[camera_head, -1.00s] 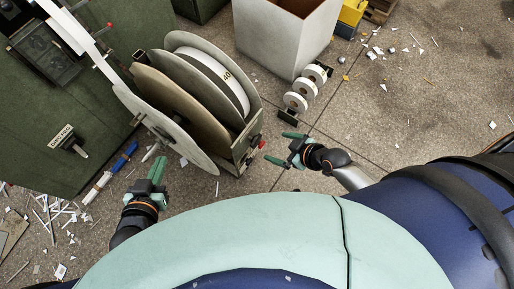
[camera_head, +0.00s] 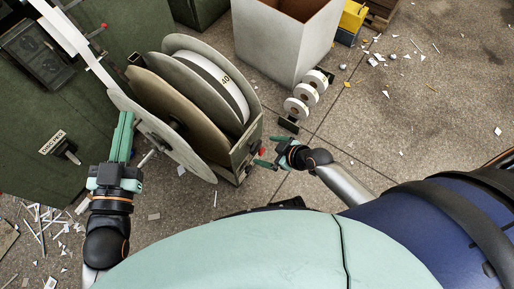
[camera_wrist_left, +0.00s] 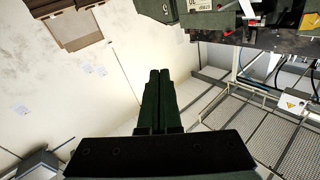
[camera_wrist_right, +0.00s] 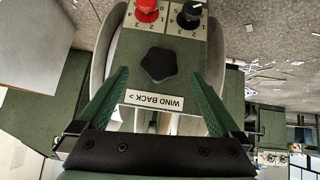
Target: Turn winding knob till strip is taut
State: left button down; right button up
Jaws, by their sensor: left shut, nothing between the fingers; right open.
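The winding knob (camera_wrist_right: 163,64) is a black star-shaped knob above a label reading "WIND BACK >" in the right wrist view. My right gripper (camera_wrist_right: 160,78) is open, with its fingers on either side of the knob and gaps to it. In the head view this gripper (camera_head: 268,151) is at the front right of the reel stand (camera_head: 246,150). The pale strip (camera_head: 72,38) runs from the upper left down towards the reel (camera_head: 215,80) and looks fairly straight; its lower end is hidden. My left gripper (camera_head: 126,116) is shut and empty, left of the reel's front disc; its fingers (camera_wrist_left: 160,74) show together in the left wrist view.
Red (camera_wrist_right: 147,10) and black (camera_wrist_right: 188,14) knobs with number scales sit above the winding knob. A green cabinet (camera_head: 40,120) stands at the left. A white bin (camera_head: 285,45) and small rolls (camera_head: 305,95) stand behind the right gripper. Paper scraps litter the floor.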

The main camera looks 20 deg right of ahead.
aim_at(258, 148)
jog(key=b+x, duration=0.1)
jog(key=x, duration=0.2)
jog(key=shift+w+f, duration=0.1)
jog(key=b+x, duration=0.1)
jog(key=x, duration=0.1)
jog(key=shift+w+a+f+b, duration=0.15)
jog(key=shift+w+f+b, duration=0.05)
jog(key=shift+f+b, duration=0.1)
pick_arm(q)
jog(key=s+r+m+t+h, duration=0.2)
jog(key=r+m+h, duration=0.1)
jog(key=r, duration=0.4)
jog(key=s+d+r+m+t+h, duration=0.1)
jog(key=s+r+m+t+h, duration=0.1)
jog(key=r+h, duration=0.3)
jog(key=shift+s+d+r+m, duration=0.2)
jog(key=shift+s+r+m, duration=0.55)
jog(key=shift+r, duration=0.65)
pick_arm(e)
jog(key=shift+w+a, duration=0.1)
pick_arm(q)
jog(key=shift+s, duration=0.1)
